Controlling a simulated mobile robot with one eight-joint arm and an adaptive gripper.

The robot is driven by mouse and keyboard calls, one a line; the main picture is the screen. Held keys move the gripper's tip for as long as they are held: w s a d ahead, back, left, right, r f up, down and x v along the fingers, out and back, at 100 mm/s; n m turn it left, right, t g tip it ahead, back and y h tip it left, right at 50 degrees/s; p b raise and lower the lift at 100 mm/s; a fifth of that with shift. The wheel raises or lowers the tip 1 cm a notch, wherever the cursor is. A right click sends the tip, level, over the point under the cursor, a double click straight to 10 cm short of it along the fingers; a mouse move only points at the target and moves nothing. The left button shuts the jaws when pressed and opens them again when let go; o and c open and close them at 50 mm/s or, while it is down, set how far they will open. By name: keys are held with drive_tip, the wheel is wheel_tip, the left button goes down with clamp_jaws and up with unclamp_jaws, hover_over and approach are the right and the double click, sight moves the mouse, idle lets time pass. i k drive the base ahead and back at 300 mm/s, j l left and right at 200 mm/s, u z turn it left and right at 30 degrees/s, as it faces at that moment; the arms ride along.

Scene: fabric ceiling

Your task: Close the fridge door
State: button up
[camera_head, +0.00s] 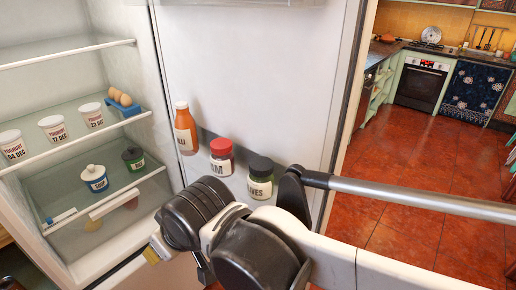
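The fridge door (262,72) stands wide open in the middle of the view, its pale inner face toward me and its free edge at the right. The open fridge (108,160) is at the left, its shelves exposed. My arm crosses the lower right in front of the door, and its black joints hide the door's lower part. The end of my arm, around my gripper (160,250), is near the fridge's front lower edge. The fingers are not clear, and I cannot tell whether they touch anything.
An orange bottle (185,129), a red-lidded jar (221,157) and a black-lidded jar (260,178) stand at the door. Yoghurt cups (53,129), eggs (120,97) and tubs (95,179) sit inside the fridge. Red tiled floor (415,175) lies open beyond the door, with an oven (421,84) behind.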

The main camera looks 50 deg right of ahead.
sight(280, 80)
drive_tip(key=k+l+u, duration=0.15)
drive_tip(key=l, duration=0.35)
drive_tip(key=k+l+u, duration=0.15)
drive_tip(key=k+l, duration=0.2)
drive_tip(key=l, duration=0.15)
drive_tip(key=k+l+u, duration=0.15)
drive_tip(key=k+l, duration=0.15)
drive_tip(key=l, duration=0.15)
drive_tip(key=k+l+u, duration=0.15)
drive_tip(key=k+l, duration=0.2)
drive_tip(key=i+l+u, duration=0.1)
drive_tip(key=l, duration=0.2)
drive_tip(key=i+l, duration=0.2)
drive_tip(key=i+l+u, duration=0.15)
drive_tip(key=l, duration=0.25)
drive_tip(key=i+l, duration=0.1)
drive_tip(key=l, duration=0.2)
drive_tip(key=k+j+u, duration=0.15)
drive_tip(key=k, duration=0.3)
drive_tip(key=k+j+u, duration=0.1)
drive_tip(key=k, duration=0.35)
